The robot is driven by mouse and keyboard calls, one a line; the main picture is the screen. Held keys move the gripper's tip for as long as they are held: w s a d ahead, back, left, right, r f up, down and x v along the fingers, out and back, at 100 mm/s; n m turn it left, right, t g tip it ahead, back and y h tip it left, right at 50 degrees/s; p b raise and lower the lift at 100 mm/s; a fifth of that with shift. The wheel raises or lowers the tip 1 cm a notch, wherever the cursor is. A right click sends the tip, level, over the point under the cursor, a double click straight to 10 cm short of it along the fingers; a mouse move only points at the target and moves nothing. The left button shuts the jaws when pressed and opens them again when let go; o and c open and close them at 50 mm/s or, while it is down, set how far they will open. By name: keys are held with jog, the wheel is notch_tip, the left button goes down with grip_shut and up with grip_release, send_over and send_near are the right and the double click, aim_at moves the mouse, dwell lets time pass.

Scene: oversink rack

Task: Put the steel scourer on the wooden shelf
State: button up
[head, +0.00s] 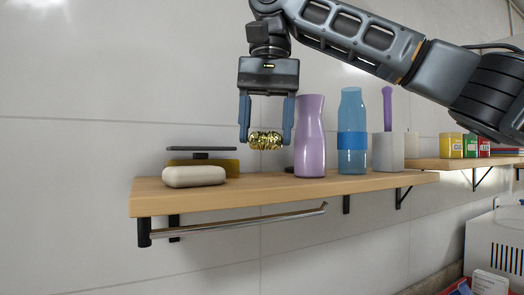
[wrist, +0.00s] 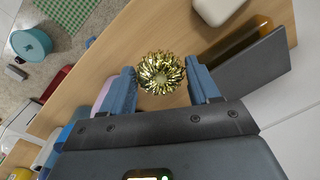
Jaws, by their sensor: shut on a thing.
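The steel scourer (head: 265,141) is a shiny gold-coloured curly ball. My gripper (head: 266,138) points down and is shut on it, with a finger on each side. In the wrist view, the scourer (wrist: 160,72) sits between the fingertips (wrist: 162,80). The wooden shelf (head: 240,196) is a light board on black brackets. The scourer is above its surface, between the soap-like white block and the purple bottle. A small gap seems to show beneath the scourer in the head view.
A white block (head: 194,177), a yellow-brown item with a dark plate (head: 202,149) stand at the left. A purple bottle (head: 309,140) is close right of my gripper; a blue bottle (head: 352,130) and grey holder (head: 390,151) stand beyond. A metal rail (head: 240,224) hangs below.

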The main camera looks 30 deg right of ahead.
aim_at(266, 133)
jog(key=shift+w+a+f, duration=0.25)
jog(key=shift+a+f, duration=0.05)
jog(key=shift+f, duration=1.95)
jog(key=shift+f, duration=0.1)
jog(key=o, duration=0.9)
jog(key=shift+o, duration=0.2)
jog(key=r, duration=1.2)
jog(key=shift+s+d+r, duration=0.1)
jog(key=shift+d, duration=0.25)
